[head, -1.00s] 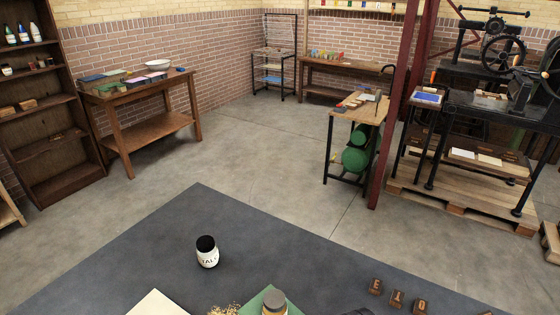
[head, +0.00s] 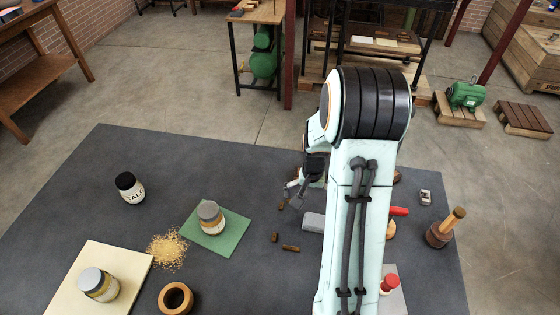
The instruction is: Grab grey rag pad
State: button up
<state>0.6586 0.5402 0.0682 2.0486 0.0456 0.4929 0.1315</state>
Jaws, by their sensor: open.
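A light grey pad-like piece (head: 314,222) lies on the dark tabletop (head: 250,175), just left of my arm, which may hide its right end. It looks like the grey rag pad, but its material is too small to tell. My gripper (head: 290,198) hangs above the tabletop, up and to the left of the grey piece in the picture. Its jaws are open and appear empty. The gripper is small here and partly hidden by my own arm. I cannot tell its exact height over the table.
Small brown blocks (head: 290,248) lie near the grey piece. A jar (head: 210,217) stands on a green sheet (head: 232,229).

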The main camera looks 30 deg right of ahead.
aim_at(316, 219)
jog(key=s+f, duration=0.1)
jog(key=s+d+f+m, duration=0.1)
jog(key=shift+s+d+f, duration=0.15)
jog(key=shift+s+f, duration=0.1)
jog(key=shift+f, duration=0.05)
notch_tip(316, 219, down, 6)
jog(key=shift+f, duration=0.1)
jog(key=shift+c, duration=0.3)
jog(key=c, duration=1)
